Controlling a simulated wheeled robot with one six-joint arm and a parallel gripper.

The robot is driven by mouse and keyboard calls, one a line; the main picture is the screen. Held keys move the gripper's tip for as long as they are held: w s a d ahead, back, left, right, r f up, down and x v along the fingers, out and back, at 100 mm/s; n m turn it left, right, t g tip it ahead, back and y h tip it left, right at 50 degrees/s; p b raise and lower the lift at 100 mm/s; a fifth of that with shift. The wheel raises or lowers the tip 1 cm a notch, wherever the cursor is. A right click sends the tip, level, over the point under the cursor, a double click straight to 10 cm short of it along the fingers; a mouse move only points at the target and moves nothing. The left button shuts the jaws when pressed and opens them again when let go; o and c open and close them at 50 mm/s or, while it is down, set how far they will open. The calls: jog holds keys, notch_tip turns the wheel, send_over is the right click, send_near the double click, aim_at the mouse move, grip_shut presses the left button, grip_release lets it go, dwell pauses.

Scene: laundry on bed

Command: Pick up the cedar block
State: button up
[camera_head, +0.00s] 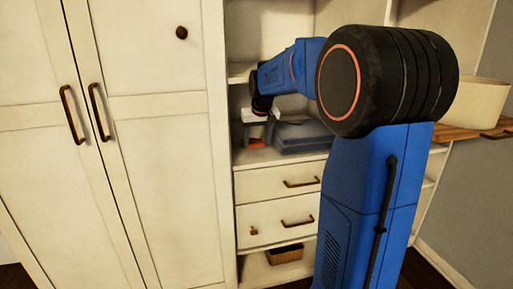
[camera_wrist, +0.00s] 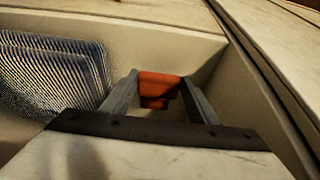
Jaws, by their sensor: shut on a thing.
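The cedar block (camera_wrist: 160,88) is a small orange-red piece between my gripper's fingers in the wrist view. My gripper (camera_wrist: 160,98) is shut on it, with one finger on each side. In the head view the block (camera_head: 256,143) shows as a small orange-red patch under my gripper (camera_head: 257,133), at the left of the open shelf. The block's lower part is dark in the wrist view, and I cannot tell whether it touches the shelf.
Folded blue cloth (camera_head: 300,137) lies right of my gripper; its ribbed stack (camera_wrist: 55,70) fills the wrist view's left. A cabinet wall (camera_wrist: 265,90) stands close on the right there. Drawers (camera_head: 280,183) lie below the shelf. A cream bin (camera_head: 477,103) stands far right.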

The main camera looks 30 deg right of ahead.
jog(key=s+a, duration=0.2)
jog(key=s, duration=0.6)
jog(key=s+a, duration=0.3)
jog(key=s, duration=0.6)
jog(key=shift+f, duration=0.15)
